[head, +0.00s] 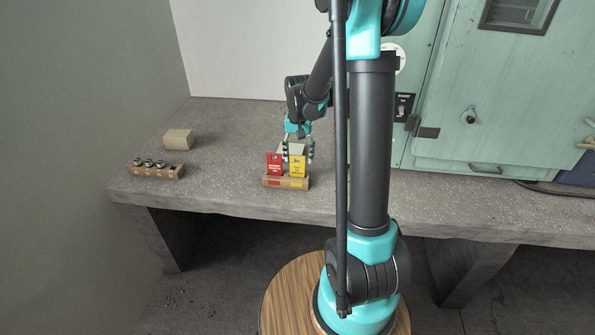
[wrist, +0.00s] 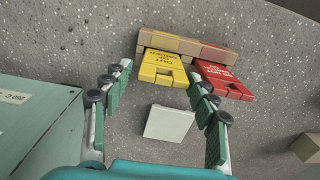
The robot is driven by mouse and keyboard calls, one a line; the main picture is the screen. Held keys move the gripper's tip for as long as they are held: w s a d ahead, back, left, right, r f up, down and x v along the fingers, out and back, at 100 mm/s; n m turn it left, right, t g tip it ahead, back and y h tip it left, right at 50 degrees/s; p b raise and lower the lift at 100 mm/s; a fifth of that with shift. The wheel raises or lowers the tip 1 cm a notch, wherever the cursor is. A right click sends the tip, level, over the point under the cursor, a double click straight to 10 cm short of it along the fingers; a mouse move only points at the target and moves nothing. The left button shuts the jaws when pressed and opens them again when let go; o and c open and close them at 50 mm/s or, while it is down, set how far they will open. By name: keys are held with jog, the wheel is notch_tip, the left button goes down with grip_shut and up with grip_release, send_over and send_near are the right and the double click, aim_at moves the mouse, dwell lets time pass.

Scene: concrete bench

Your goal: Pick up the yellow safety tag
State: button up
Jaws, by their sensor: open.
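The yellow safety tag (head: 298,167) stands in a wooden holder (head: 286,183) on the concrete bench, to the right of a red tag (head: 274,165). In the wrist view the yellow tag (wrist: 163,68) and the red tag (wrist: 222,79) lean out of the holder (wrist: 185,43). My gripper (head: 299,152) is open just behind the tags in the head view. In the wrist view my gripper's fingers (wrist: 162,84) are spread, with the yellow tag between and a little beyond their tips. No contact with it shows.
A white square block (wrist: 168,123) lies on the bench near the holder. A beige block (head: 179,139) and a wooden rack (head: 156,171) with several small metal parts stand at the left. A green cabinet (head: 480,120) rises at the right.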

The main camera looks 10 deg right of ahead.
aim_at(298, 168)
jog(key=shift+s+a+f, duration=0.1)
jog(key=shift+f, duration=1.4)
jog(key=shift+s+a+f, duration=0.1)
jog(key=shift+f, duration=1.4)
jog(key=c, duration=0.9)
jog(key=shift+r, duration=0.15)
